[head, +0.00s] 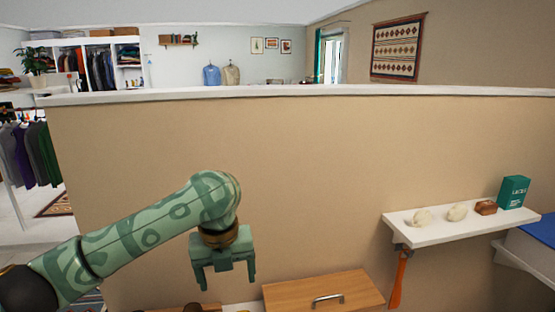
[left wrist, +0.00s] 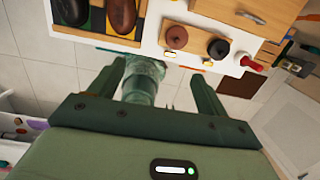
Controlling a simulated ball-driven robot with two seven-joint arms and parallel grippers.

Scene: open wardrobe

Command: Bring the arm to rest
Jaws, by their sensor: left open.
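My left arm, green with a leaf-like pattern, comes in from the left in the head view. My left gripper (head: 226,280) points down with its fingers apart, in front of the tan wall and left of the wooden drawer front. It also shows in the left wrist view (left wrist: 160,85), where the fingers stand wide apart. A green rounded form appears between them there, and I cannot tell if it is part of my own body. Nothing is seen held. My right gripper is in neither view.
A wooden drawer (head: 322,291) with a metal handle lies right of the gripper. A white shelf (head: 450,228) holds small items and a teal box (head: 513,192). Wall space around the gripper looks clear.

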